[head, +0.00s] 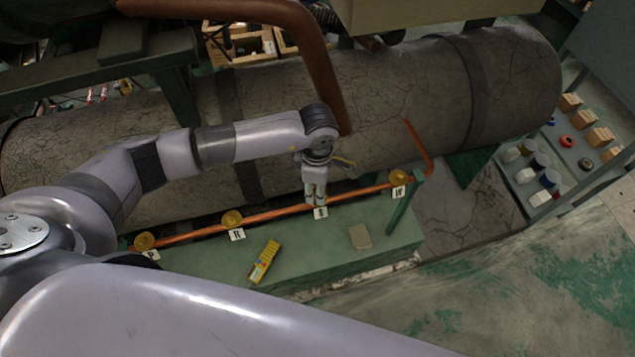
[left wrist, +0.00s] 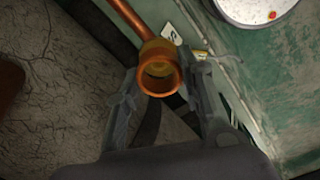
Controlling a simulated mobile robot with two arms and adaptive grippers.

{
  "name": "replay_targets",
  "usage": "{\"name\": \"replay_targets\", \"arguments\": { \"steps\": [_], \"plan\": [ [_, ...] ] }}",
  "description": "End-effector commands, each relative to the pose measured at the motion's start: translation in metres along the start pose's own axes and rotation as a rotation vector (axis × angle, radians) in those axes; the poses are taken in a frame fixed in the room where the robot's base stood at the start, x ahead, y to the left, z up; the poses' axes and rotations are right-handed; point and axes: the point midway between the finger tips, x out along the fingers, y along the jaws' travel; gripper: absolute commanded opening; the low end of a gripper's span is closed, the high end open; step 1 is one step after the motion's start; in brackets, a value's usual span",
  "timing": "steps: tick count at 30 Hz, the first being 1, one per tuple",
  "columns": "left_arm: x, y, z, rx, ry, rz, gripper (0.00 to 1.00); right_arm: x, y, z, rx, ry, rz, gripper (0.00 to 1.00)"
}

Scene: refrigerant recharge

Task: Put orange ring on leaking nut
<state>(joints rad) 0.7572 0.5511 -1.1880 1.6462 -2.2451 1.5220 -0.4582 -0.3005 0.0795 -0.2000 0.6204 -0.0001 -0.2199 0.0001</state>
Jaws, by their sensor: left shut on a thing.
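My left gripper (head: 316,203) points down over the copper pipe (head: 275,213), at the label tag (head: 320,212) between two brass nuts. In the left wrist view, its two fingers (left wrist: 160,92) are shut on an orange ring (left wrist: 159,80), which sits at the pipe nut there. Brass shows inside the ring; I cannot tell whether the ring is around the nut or just in front of it. Other brass nuts show at the left (head: 145,241), left of my gripper (head: 232,219) and at the right (head: 398,178). My right gripper is not in view.
A large grey cylindrical tank (head: 400,90) lies behind the pipe. A yellow handheld meter (head: 264,262) and a small tan block (head: 360,236) lie on the green bench (head: 205,281). At right, a shelf holds wooden blocks (head: 599,137), a red ring (head: 567,141) and several jars (head: 526,175).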

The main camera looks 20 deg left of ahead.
Motion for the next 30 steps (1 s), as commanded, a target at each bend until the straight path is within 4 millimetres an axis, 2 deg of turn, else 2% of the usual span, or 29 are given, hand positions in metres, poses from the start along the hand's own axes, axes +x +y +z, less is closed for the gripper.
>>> {"name": "replay_targets", "arguments": {
  "steps": [9, 10, 18, 20, 26, 30],
  "plan": [
    [0.017, 0.0, 0.0, 0.0, 0.001, 0.0, 0.2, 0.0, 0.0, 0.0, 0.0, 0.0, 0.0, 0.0],
    [0.016, 0.0, 0.0, 0.001, 0.0, 0.001, 0.36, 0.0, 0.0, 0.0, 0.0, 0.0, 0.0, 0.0],
    [0.016, 0.0, 0.0, 0.0, 0.0, 0.001, 0.54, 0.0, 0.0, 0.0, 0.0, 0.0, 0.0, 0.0],
    [0.016, 0.0, 0.0, 0.0, 0.0, 0.001, 0.58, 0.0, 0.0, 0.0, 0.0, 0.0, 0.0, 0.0],
    [0.016, 0.0, 0.0, 0.0, 0.0, 0.001, 0.58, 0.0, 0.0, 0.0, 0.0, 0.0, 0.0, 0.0],
    [0.016, 0.0, 0.0, 0.0, 0.0, 0.001, 0.66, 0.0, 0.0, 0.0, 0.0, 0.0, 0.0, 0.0]
  ]
}}
